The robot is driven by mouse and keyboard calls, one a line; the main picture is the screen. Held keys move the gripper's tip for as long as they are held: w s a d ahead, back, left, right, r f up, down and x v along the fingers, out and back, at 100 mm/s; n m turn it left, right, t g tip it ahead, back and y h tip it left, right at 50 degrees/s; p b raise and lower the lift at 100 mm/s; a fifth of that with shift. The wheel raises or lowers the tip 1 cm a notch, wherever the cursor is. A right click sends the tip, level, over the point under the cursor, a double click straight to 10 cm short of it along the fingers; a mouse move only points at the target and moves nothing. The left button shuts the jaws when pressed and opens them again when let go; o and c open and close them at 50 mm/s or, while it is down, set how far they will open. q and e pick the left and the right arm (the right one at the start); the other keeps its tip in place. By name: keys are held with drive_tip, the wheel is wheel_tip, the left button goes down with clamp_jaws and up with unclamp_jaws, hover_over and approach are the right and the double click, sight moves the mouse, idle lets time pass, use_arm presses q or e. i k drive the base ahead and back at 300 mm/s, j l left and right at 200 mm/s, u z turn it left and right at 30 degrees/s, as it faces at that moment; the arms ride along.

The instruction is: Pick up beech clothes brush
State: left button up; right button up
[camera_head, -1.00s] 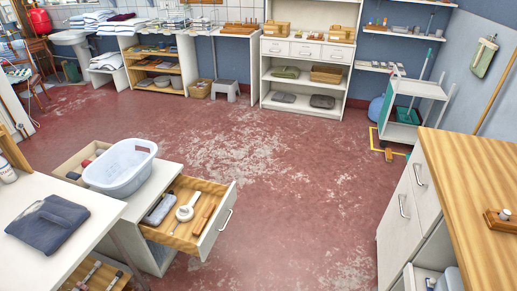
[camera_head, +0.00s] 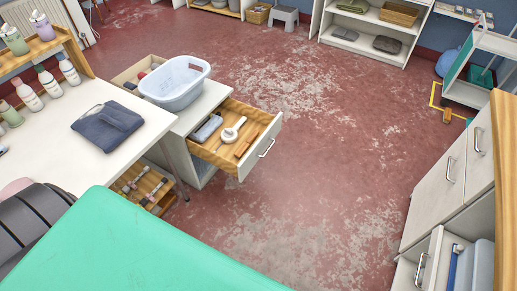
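A slim brown wooden piece (camera_head: 246,144) lies in the open drawer (camera_head: 229,163), at its right side by the drawer front. It may be the beech clothes brush, but bristles cannot be made out at this size. Beside it in the drawer lie a white round item with a handle (camera_head: 233,130) and a grey-blue item (camera_head: 207,129). Neither of my grippers is in the head view.
A pale blue tub (camera_head: 175,85) stands on the drawer cabinet. Left is a white table with folded dark cloth (camera_head: 107,125) and several bottles. A green surface (camera_head: 120,250) fills the near left. White cabinets (camera_head: 437,190) stand right. The red floor between is clear.

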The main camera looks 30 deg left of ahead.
sight(241, 150)
drive_tip(key=u, duration=1.65)
drive_tip(key=i+l+z, duration=0.25)
drive_tip(key=i, duration=0.2)
